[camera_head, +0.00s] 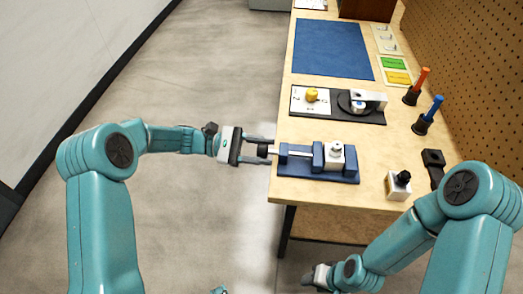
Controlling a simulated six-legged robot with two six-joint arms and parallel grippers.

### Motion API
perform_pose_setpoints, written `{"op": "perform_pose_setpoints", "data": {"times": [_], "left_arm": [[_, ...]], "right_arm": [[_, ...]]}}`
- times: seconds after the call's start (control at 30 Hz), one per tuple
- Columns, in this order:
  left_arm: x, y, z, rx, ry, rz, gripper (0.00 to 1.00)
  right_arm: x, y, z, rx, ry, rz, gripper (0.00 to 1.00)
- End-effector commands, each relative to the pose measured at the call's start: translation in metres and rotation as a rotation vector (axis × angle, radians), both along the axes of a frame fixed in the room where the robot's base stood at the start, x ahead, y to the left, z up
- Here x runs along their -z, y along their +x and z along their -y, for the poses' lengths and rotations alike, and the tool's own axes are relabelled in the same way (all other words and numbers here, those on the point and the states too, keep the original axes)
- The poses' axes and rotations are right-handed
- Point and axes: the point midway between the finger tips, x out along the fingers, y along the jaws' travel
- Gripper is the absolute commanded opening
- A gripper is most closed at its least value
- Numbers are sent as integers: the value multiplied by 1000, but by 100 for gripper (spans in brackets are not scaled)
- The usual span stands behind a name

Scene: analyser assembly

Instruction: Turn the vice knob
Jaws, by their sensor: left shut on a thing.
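The blue vice (291,166) sits at the near left corner of the wooden table, with its screw pointing left past the table edge. A white block with a round top (335,153) stands in or on its right part. The dark vice knob (263,151) is at the left end of the screw. My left gripper (262,151) reaches in from the left and is shut on the knob, one finger on each side. My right gripper (318,277) hangs low in front of the table, apart from the vice; its fingers are too unclear to read.
Behind the vice are a board with a yellow knob (311,94) and a blue mat (333,49). Orange (422,78) and blue (434,107) handled tools stand at the right. A white block with a black knob (398,185) is at the near edge. A pegboard (470,70) bounds the right side.

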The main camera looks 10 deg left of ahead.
Motion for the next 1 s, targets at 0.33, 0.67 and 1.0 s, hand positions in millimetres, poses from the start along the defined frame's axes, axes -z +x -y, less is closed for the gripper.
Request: {"op": "perform_pose_setpoints", "data": {"times": [0.33,0.67,1.0], "left_arm": [[0,0,0,0,1,-1,69],[0,0,0,0,0,-1,69],[-8,-1,0,0,-1,-285,69]], "right_arm": [[0,0,0,0,0,0,43],[0,0,0,0,0,0,43],[-36,0,0,0,0,0,43]]}}
